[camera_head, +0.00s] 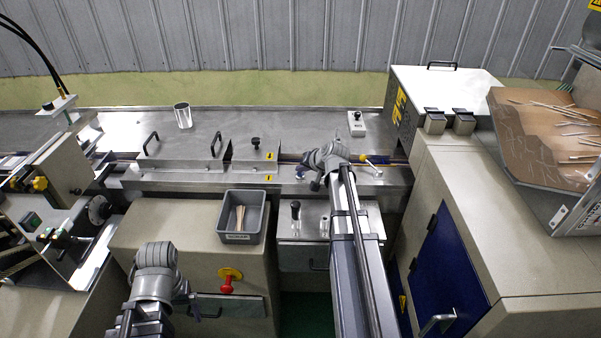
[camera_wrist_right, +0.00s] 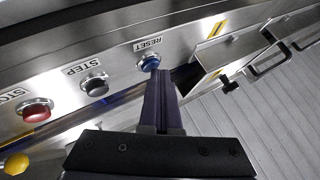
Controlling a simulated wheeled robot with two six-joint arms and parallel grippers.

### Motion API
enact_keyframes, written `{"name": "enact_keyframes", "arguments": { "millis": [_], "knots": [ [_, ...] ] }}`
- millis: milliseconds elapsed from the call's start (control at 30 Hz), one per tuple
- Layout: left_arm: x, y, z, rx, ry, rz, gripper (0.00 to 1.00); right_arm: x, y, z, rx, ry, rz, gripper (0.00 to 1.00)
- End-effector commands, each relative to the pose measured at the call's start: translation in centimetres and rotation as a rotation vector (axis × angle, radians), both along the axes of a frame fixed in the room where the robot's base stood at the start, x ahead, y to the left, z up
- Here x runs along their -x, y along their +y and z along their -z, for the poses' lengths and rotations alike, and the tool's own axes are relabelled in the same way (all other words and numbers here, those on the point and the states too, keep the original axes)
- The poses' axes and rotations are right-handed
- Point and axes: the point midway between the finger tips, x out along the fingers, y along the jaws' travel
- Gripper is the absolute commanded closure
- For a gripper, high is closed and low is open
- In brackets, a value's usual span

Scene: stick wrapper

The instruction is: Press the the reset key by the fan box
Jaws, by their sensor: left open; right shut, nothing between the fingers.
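The blue reset key (camera_wrist_right: 149,63) sits under the label RESET on a metal panel in the right wrist view. My right gripper (camera_wrist_right: 161,74) is shut and empty, with its dark fingertips right at the key's lower right side. I cannot tell whether they touch it. In the head view my right gripper (camera_head: 309,174) is over the front edge of the metal bench, partly hidden by its own wrist. My left gripper (camera_head: 193,304) is open, low at the left near a red knob, and mostly hidden. I cannot tell which box is the fan box.
A black STEP key (camera_wrist_right: 95,85), a red STOP key (camera_wrist_right: 37,109) and a yellow knob (camera_wrist_right: 17,163) line the panel. A grey tray (camera_head: 223,238) holds sticks. A red knob (camera_head: 227,285) stands near my left arm. Handled metal covers (camera_head: 190,149) lie beside my right gripper.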

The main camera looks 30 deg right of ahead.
Motion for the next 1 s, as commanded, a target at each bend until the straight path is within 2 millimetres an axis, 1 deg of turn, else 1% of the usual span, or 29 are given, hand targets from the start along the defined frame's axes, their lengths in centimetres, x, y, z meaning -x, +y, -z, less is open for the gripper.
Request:
{"name": "enact_keyframes", "arguments": {
  "millis": [367,767,867,1000],
  "knots": [
    [0.0,0.0,-1.8,0.0,0.0,0.0,0.07,0.0,0.0,-1.8,0.0,0.0,0.0,1.0],
    [0.0,0.0,-1.9,0.0,0.0,0.0,0.07,0.0,0.0,-1.8,0.0,0.0,0.0,1.0],
    [0.0,0.0,-2.4,0.0,0.0,0.0,0.07,0.0,0.0,-2.4,0.0,0.0,0.0,1.0],
    [0.0,0.0,-3.7,0.0,0.0,0.0,0.07,0.0,0.0,-3.7,0.0,0.0,0.0,1.0]
  ]
}}
